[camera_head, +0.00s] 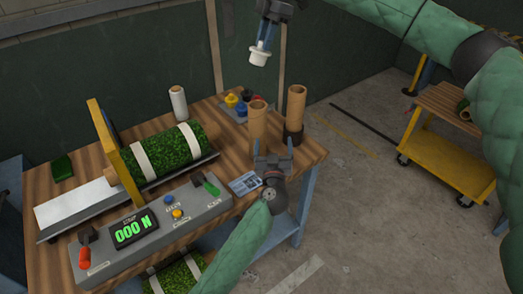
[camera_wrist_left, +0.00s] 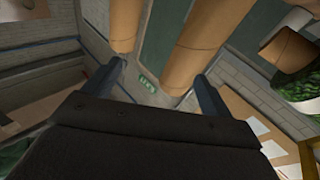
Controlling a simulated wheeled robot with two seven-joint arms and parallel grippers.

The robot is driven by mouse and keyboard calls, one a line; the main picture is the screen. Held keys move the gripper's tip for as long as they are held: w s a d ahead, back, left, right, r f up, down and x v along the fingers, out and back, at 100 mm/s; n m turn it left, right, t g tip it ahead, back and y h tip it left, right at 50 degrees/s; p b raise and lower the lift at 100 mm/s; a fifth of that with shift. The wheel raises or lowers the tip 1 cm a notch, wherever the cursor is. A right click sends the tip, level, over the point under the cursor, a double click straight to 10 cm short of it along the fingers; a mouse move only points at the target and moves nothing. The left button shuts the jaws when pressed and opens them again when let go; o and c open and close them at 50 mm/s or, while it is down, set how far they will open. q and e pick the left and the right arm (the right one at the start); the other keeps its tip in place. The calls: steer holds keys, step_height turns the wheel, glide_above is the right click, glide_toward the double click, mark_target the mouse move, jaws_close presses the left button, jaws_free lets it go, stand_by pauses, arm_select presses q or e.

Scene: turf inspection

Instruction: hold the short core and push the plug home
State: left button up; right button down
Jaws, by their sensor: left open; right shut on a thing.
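Two brown cardboard cores stand upright at the table's right end. The nearer, shorter-looking core (camera_head: 257,120) is just beyond my left gripper (camera_head: 273,148); the other core (camera_head: 296,105) stands right of it with a dark collar at its foot. My left gripper is open with nothing between its fingers. In the left wrist view two tubes (camera_wrist_left: 190,50) show beyond the spread fingers (camera_wrist_left: 162,85). My right gripper (camera_head: 262,42) is shut on a white plug (camera_head: 259,56), held in the air above and behind the cores. The lower part of the shorter core is partly hidden by my left gripper.
A grey tester with a green display (camera_head: 133,229) and a strapped turf roll (camera_head: 165,155) fills the table's left side. A tray of coloured pots (camera_head: 238,101) and a white roll (camera_head: 178,103) stand behind. A card (camera_head: 244,184) lies near the front edge. A yellow cart (camera_head: 445,150) stands right.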

mark_target(257, 127)
arm_select(q)
steer(key=w+a+y, duration=0.1)
steer(key=w, duration=0.2)
steer(key=w+a+f+g, duration=0.1)
steer(key=w+a, duration=0.1)
steer(key=w, duration=0.2)
steer(key=w+a+g+y, duration=0.1)
steer(key=w+a, duration=0.1)
steer(key=w, duration=0.2)
steer(key=shift+w+a+f+y, duration=0.1)
steer(key=shift+w+f+y, duration=0.15)
steer(key=shift+f+y, duration=0.1)
steer(key=c, duration=1.2)
